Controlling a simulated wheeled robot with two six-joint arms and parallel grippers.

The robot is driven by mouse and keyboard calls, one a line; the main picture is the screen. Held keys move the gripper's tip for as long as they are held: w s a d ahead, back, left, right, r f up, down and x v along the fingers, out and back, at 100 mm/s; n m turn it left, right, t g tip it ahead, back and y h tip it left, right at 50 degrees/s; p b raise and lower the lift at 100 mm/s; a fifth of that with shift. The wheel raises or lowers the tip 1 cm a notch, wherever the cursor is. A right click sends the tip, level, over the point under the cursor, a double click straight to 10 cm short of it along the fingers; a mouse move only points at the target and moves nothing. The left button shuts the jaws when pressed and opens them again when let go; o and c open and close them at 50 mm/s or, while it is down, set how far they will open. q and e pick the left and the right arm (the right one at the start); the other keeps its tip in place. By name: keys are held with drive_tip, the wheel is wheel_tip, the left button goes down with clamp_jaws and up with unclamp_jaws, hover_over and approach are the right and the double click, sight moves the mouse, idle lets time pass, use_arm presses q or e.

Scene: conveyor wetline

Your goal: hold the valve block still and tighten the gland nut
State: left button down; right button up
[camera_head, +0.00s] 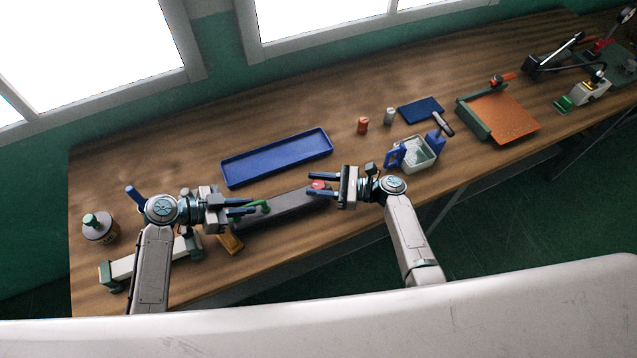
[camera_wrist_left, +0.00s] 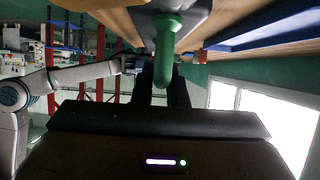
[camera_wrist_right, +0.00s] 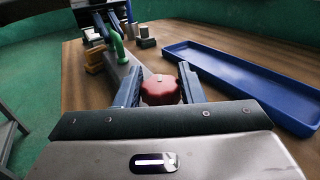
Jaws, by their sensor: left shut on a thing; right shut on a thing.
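The valve block appears to be the long dark grey body (camera_head: 288,208) lying on the bench. A green bent handle or pipe (camera_head: 266,207) rises from its left part, and a red lobed knob (camera_head: 319,184), which looks like the gland nut, sits at its right end. My left gripper (camera_head: 252,206) is shut on the green part, which shows between its fingers in the left wrist view (camera_wrist_left: 165,50). My right gripper (camera_head: 310,183) is shut on the red knob, with a finger on each side of it in the right wrist view (camera_wrist_right: 160,90).
A long blue tray (camera_head: 228,180) lies behind the block. A yellow-brown block (camera_head: 231,243) and a green-lidded jar (camera_head: 100,228) are at the left. Orange (camera_head: 363,126) and grey (camera_head: 390,117) cylinders and a pale bin (camera_head: 424,162) stand to the right.

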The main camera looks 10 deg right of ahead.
drive_tip(key=shift+m+t, duration=0.3)
drive_tip(key=shift+t, duration=0.2)
drive_tip(key=m+t+h, duration=0.2)
drive_tip(key=t, duration=0.2)
drive_tip(key=shift+s+m, duration=0.1)
drive_tip(key=shift+m, duration=0.3)
drive_tip(key=shift+m+t+h, duration=1.3)
drive_tip(key=shift+m+t, duration=0.1)
drive_tip(key=shift+t, duration=0.4)
drive_tip(key=o, duration=1)
